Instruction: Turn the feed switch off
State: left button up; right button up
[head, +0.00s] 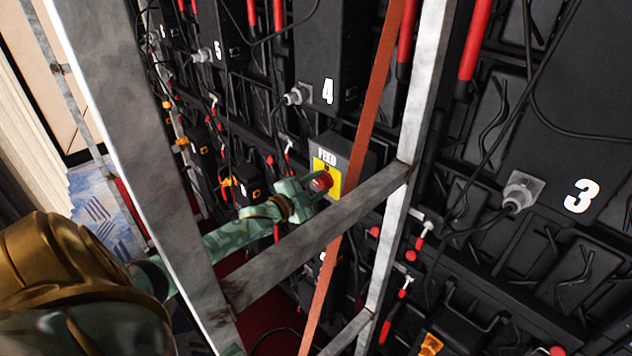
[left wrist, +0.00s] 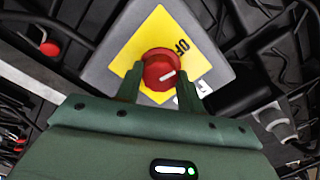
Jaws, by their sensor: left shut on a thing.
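The feed switch is a grey box (head: 352,150) with a yellow plate (head: 323,163) marked FEED and a red round knob (head: 321,182). It sits on the back of the video wall, behind the metal frame. My left gripper (head: 314,186) reaches through the frame and is shut on the red knob. In the left wrist view the two fingers (left wrist: 160,92) stand on either side of the knob (left wrist: 160,70). A white line on the knob slants up to the right. The letters OFF show partly on the yellow plate (left wrist: 168,36), right of the knob. My right gripper is not in view.
Black panels numbered 3 (head: 582,196) and 4 (head: 328,91) carry cables and plugs.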

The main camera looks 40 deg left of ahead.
pick_arm(q)
jog(key=shift+n+p, duration=0.45)
jog(key=shift+n, duration=0.75)
jog(key=shift+f, duration=0.1)
jog(key=o, duration=1)
jog(key=shift+s, duration=0.1)
jog(key=s+a, duration=0.1)
jog(key=s, duration=1.5)
jog(key=shift+a+p, duration=0.2)
jog(key=shift+p, duration=0.15)
